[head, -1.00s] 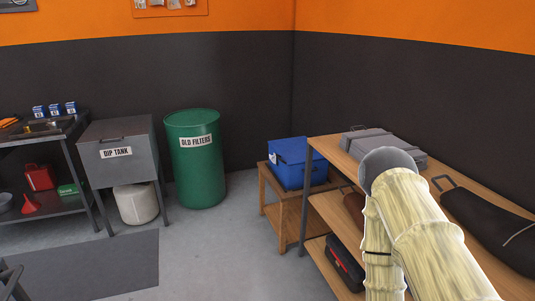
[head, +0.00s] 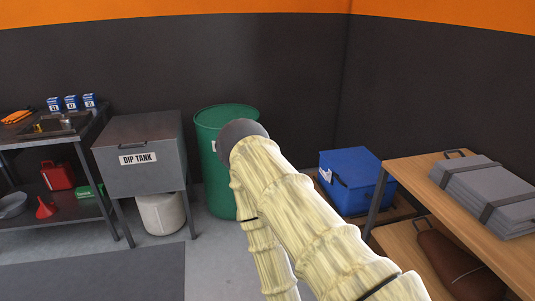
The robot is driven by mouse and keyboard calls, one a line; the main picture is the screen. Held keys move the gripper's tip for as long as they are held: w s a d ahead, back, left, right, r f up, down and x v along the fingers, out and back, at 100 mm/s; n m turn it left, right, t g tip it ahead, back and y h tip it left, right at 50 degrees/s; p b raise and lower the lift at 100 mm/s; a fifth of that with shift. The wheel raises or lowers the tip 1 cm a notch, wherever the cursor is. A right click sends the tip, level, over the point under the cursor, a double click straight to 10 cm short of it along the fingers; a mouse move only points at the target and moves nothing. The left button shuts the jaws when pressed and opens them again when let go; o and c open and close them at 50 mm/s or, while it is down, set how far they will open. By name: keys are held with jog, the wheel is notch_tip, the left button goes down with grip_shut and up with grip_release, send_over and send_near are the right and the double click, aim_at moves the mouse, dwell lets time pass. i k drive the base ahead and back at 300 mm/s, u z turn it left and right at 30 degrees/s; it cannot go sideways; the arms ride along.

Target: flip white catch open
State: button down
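A blue box (head: 357,180) with a dark handle stands on a low wooden stand at the right of the head view. A small white piece (head: 325,174) shows at the left of its front face; it is too small to tell whether this is a catch or a label. The box's lid looks shut. My arm rises from the bottom of the view and its grey joint covers part of the green drum. My gripper is not in view, so its state and its distance from the box do not show.
A wooden shelf unit (head: 418,170) with a strapped grey bundle (head: 487,195) stands right of the box. The green drum (head: 226,116) stands behind my arm. The grey dip tank (head: 138,182) and a workbench (head: 45,137) are at left.

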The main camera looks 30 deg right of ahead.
aim_at(329, 175)
jog(key=z, duration=0.05)
jog(key=i, duration=1.7)
jog(key=z, duration=0.85)
jog(key=i, duration=0.75)
jog(key=z, duration=0.35)
